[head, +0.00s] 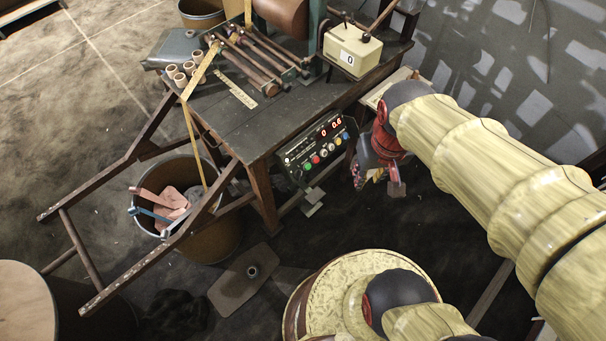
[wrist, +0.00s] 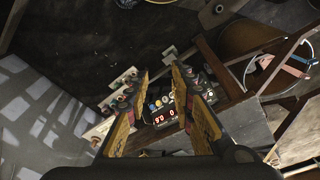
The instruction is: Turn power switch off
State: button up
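The control panel (head: 316,146) hangs on the front side of the workbench, with a lit red display and several coloured buttons and knobs. I cannot tell which of its small controls is the power switch. My gripper (head: 380,178) is right of the panel in the head view, apart from it and partly hidden by my arm. In the wrist view my gripper (wrist: 160,76) is open, with nothing between its fingers. The panel (wrist: 166,106) shows between and beyond the fingers there, its lit display near their bases. The left and right fingers cover parts of its surroundings.
The dark workbench (head: 218,112) carries rollers, several small cores and a cream counter box (head: 352,48). A bucket (head: 208,236) with scraps stands below a wooden frame (head: 148,264). A pedal plate (head: 246,280) lies on the floor.

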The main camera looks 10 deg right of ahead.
jog(key=w+d+f+g+p, duration=0.1)
jog(key=d+f, duration=0.3)
jog(key=f, duration=0.4)
jog(key=d+f+g+p, duration=0.2)
jog(key=d+f, duration=0.2)
jog(key=f, duration=0.4)
jog(key=n+t+y+p, duration=0.1)
jog(key=t+y+p, duration=0.1)
jog(key=t+y, duration=0.65)
send_near(301, 177)
jog(key=a+t+h, duration=0.1)
jog(key=a+h, duration=0.1)
jog(key=b+x, duration=0.2)
jog(key=x, duration=0.5)
jog(key=shift+w+f+b, duration=0.1)
jog(key=shift+f+b, duration=0.2)
jog(key=shift+b, duration=0.05)
jog(key=shift+c, duration=0.4)
